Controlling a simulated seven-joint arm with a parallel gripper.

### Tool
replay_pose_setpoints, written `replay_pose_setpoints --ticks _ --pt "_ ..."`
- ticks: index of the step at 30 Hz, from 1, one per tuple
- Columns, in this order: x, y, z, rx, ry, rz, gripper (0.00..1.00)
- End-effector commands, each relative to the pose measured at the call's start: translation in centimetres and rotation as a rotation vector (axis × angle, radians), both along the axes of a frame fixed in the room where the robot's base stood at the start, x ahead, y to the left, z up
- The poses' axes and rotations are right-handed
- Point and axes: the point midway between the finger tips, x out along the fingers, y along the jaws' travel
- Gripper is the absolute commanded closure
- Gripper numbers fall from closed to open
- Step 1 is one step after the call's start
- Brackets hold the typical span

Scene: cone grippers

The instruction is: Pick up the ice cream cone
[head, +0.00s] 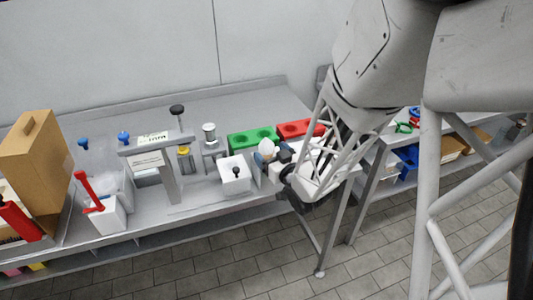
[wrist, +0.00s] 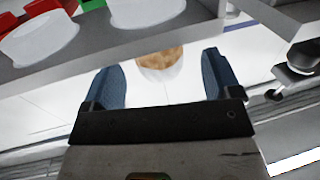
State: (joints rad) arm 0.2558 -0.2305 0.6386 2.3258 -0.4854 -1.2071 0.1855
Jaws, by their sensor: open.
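The ice cream cone shows in the head view as a pale rounded top (head: 267,147) at my gripper's fingers, near the front edge of the counter; its lower part is hidden. In the wrist view a golden-brown piece with a pale part below it, which looks like the cone (wrist: 160,58), sits between the two blue fingers. My gripper (wrist: 162,80) is open, with a gap on each side of the cone. In the head view my gripper (head: 270,157) is partly hidden by its own wrist.
A green holder (head: 252,137) and a red holder (head: 301,130) with round holes stand behind my gripper. A white box with a black knob (head: 235,173) is close on its left. A stand with a sign (head: 150,160) is farther left. Two white round tubs (wrist: 40,38) show in the wrist view.

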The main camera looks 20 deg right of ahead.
Motion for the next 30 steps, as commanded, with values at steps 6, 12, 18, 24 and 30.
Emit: replay_pose_setpoints --ticks 6,12,18,24,30 --pt "2.0 0.4 -0.1 0.0 0.001 0.003 0.17" --pt "2.9 0.5 -0.1 0.001 0.001 0.001 0.17" --pt "3.0 0.5 -0.1 0.001 0.001 0.001 0.17" --pt "3.0 0.5 -0.1 0.001 0.001 0.001 0.17" --pt "3.0 0.5 -0.1 0.001 0.001 0.001 0.2"
